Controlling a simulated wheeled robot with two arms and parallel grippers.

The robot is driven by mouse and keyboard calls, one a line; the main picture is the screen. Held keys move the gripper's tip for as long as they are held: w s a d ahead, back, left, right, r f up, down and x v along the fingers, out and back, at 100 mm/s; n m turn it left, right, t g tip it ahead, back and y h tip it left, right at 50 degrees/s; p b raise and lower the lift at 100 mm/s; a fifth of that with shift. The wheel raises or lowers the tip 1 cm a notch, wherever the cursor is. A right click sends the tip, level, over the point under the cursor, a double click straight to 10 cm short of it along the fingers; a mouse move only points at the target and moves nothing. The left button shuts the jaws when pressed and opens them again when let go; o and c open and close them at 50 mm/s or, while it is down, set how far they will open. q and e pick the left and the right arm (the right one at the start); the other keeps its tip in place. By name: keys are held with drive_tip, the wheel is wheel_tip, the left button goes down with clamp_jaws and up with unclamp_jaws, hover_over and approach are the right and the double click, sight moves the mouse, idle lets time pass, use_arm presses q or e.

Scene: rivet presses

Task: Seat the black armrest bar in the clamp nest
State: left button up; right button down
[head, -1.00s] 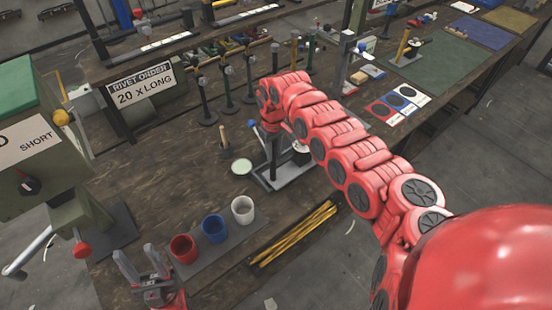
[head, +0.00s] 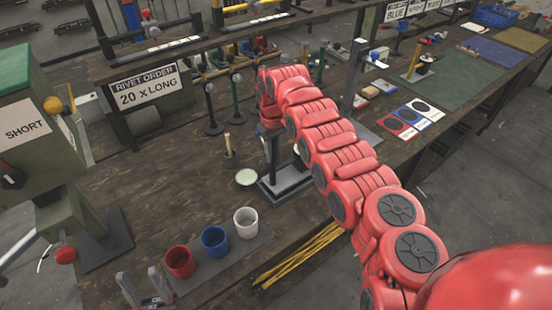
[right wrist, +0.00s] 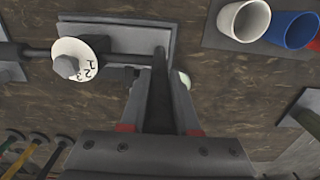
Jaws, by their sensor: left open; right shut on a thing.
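My right gripper (right wrist: 160,112) is shut on the black armrest bar (right wrist: 159,95), which stands out between its two fingers. In the head view my red right arm hides most of this gripper, and the dark bar (head: 271,155) shows upright below it. The bar's far end overlaps the grey base plate (right wrist: 120,38) of the clamp stand in the right wrist view. I cannot tell whether it touches. A white numbered dial (right wrist: 76,62) sits on a dark shaft beside it. The stand's base (head: 287,187) is partly hidden in the head view.
Red (head: 180,262), blue (head: 214,241) and white (head: 245,222) cups stand on a grey strip in front of the stand. A green press (head: 45,130) is at left. Several upright posts (head: 212,110) stand behind. Yellow rods (head: 300,255) lie near the table edge.

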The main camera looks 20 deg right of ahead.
drive_tip(key=shift+w+r, duration=0.1)
idle(0.4)
drive_tip(key=shift+f+b, duration=0.4)
drive_tip(key=shift+b, duration=0.65)
idle(1.4)
drive_tip(key=shift+f+b, duration=0.55)
drive_tip(key=shift+f, duration=0.5)
drive_tip(key=c, duration=0.6)
unclamp_jaws()
drive_tip(key=shift+o, duration=0.2)
